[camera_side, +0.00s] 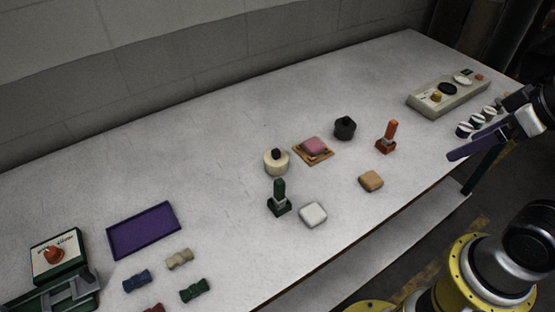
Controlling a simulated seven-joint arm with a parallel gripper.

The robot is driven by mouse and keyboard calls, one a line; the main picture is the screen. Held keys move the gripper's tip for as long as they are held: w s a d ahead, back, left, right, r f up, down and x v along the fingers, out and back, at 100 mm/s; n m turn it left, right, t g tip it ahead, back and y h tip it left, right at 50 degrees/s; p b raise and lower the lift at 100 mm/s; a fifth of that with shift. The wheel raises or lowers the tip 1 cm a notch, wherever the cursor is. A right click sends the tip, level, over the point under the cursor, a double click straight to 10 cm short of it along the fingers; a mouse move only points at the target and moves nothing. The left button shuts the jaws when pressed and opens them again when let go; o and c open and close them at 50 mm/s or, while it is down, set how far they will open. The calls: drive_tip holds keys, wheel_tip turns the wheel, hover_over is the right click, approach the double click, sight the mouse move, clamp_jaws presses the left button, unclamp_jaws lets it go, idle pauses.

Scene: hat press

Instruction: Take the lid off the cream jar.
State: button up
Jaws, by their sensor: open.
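The cream jar (275,167) stands upright near the middle of the table. Its lid, with a dark knob (276,153), sits on top. My gripper (465,150) is at the right, near the table's right end, well apart from the jar. Its purple fingers are open, and I see nothing held between them.
Around the jar are a pink block on a wooden tray (326,155), a dark jar (344,128), a green stamp (279,198), a white block (313,214), a tan block (371,181) and an orange stamp (388,136). A control panel (450,94) stands far right. The table behind the jar is clear.

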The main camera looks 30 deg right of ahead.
drive_tip(key=c, duration=0.4)
